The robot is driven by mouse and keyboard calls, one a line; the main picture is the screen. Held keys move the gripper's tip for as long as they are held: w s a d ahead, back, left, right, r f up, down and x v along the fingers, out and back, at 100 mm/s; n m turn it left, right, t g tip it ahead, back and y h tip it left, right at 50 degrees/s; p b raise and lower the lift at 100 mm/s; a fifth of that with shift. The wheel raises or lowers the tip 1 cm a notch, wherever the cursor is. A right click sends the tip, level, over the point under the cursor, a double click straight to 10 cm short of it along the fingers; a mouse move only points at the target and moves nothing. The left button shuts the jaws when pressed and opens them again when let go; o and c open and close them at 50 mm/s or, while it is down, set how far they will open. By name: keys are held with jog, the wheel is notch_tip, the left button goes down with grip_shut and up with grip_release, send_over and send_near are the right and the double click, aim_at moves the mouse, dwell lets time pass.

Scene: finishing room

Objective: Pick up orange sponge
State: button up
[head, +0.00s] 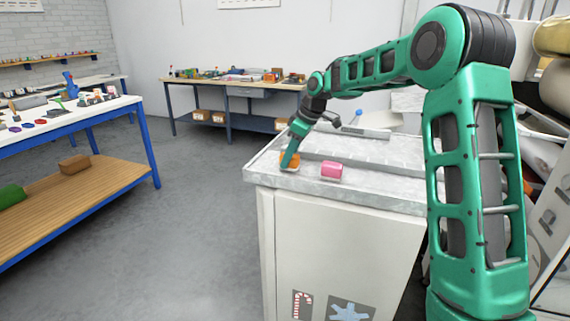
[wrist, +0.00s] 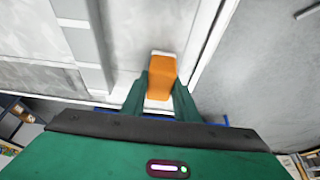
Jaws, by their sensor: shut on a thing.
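The orange sponge (head: 290,158) is at the near left corner of the grey cabinet top (head: 375,185) in the head view. In the wrist view the orange sponge (wrist: 162,70) is between the two green fingers. My gripper (head: 288,161) is shut on it; it also shows in the wrist view (wrist: 161,88). The fingers cover part of the sponge in the head view. I cannot tell whether the sponge touches the surface or is just above it.
A pink sponge-like block (head: 331,170) lies just right of my gripper on the cabinet top. A raised ledge (head: 350,147) runs behind it. A blue-legged workbench (head: 60,120) stands at the left, another table (head: 235,85) at the back. The floor (head: 190,210) between is clear.

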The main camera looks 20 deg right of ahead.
jog(key=shift+r, duration=0.1)
jog(key=shift+r, duration=0.65)
notch_tip(320, 180, up, 3)
jog(key=shift+f, duration=0.15)
jog(key=s+a+r, duration=0.6)
jog(key=s+a, duration=0.2)
jog(key=shift+s+r, duration=0.25)
jog(key=shift+r, duration=0.15)
jog(key=shift+o, duration=0.6)
